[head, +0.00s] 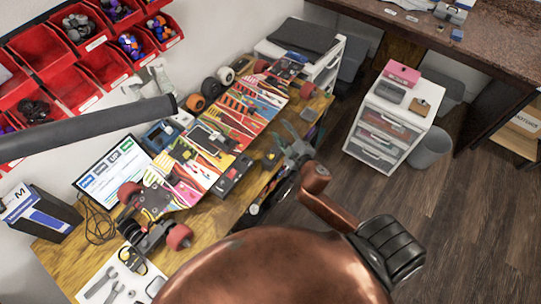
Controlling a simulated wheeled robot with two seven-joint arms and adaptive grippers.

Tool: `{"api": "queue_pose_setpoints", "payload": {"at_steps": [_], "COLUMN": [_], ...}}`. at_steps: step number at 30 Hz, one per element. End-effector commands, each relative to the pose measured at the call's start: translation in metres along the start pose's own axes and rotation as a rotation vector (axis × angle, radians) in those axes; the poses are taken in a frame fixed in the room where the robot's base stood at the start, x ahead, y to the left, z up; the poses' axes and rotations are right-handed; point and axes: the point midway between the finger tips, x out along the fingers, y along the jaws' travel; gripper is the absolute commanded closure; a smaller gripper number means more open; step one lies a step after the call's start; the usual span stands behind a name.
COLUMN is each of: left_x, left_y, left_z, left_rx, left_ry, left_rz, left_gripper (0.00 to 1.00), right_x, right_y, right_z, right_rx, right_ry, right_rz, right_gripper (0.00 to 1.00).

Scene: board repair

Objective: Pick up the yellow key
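A small yellowish object (270,158) lies near the right edge of the wooden workbench (215,213). It may be the yellow key, but it is too small to tell. My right gripper (284,134) is just to the right of and above it in the picture, over the bench edge. Its two grey fingers look spread apart, with nothing seen between them. Whether it touches the yellowish object cannot be told. My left gripper is not clearly seen.
A long skateboard deck (240,110) with colourful graphics and wheels lies along the bench. A tablet (112,165), a tool sheet (108,284) and a black box (38,214) are at the left. Red bins (40,48) hang on the wall. A white drawer unit (385,125) stands right.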

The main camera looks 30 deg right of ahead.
Motion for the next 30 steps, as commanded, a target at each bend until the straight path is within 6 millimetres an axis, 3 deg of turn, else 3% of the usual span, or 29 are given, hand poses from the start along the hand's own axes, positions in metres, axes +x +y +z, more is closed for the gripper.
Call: {"api": "queue_pose_setpoints", "payload": {"at_steps": [3,5,6,9,11,14,16,18,21,24,27,30], "left_x": [0.002,0.003,0.003,0.005,0.006,0.007,0.009,0.009,0.01,0.011,0.011,0.012], "left_y": [0.001,0.001,0.001,0.001,0.001,0.001,0.001,0.001,0.001,0.001,0.001,0.001], "left_z": [0.005,0.005,0.005,0.004,0.004,0.001,0.0,0.0,0.0,0.0,0.0,0.0], "left_rx": [-0.001,0.0,0.0,0.0,0.0,0.001,0.001,0.001,0.001,0.001,0.001,0.001], "left_ry": [-0.006,-0.007,-0.007,-0.006,-0.005,-0.003,-0.001,-0.001,-0.001,-0.001,-0.001,-0.001], "left_rz": [0.001,0.001,0.001,0.001,0.001,0.001,0.001,0.001,0.001,0.001,0.001,0.001], "left_gripper": [1.0,1.0,1.0,1.0,1.0,1.0,1.0,1.0,1.0,1.0,1.0,1.0], "right_x": [0.004,-0.004,-0.013,-0.047,-0.067,-0.089,-0.092,-0.087,-0.072,-0.06,-0.053,-0.048], "right_y": [0.027,0.03,0.026,-0.007,-0.037,-0.085,-0.107,-0.114,-0.099,-0.072,-0.051,-0.044], "right_z": [-0.089,-0.142,-0.177,-0.242,-0.258,-0.245,-0.211,-0.168,-0.107,-0.062,-0.035,-0.022], "right_rx": [-0.195,-0.331,-0.436,-0.738,-0.933,-1.281,-1.525,-1.75,-2.009,-2.18,-2.273,-2.306], "right_ry": [0.265,0.432,0.551,0.837,0.981,1.156,1.214,1.218,1.15,1.048,0.966,0.927], "right_rz": [0.054,0.07,0.073,0.035,-0.02,-0.16,-0.289,-0.43,-0.625,-0.78,-0.876,-0.918], "right_gripper": [0.62,0.62,0.62,0.62,0.62,0.62,0.62,0.62,0.62,0.62,0.62,0.62]}}
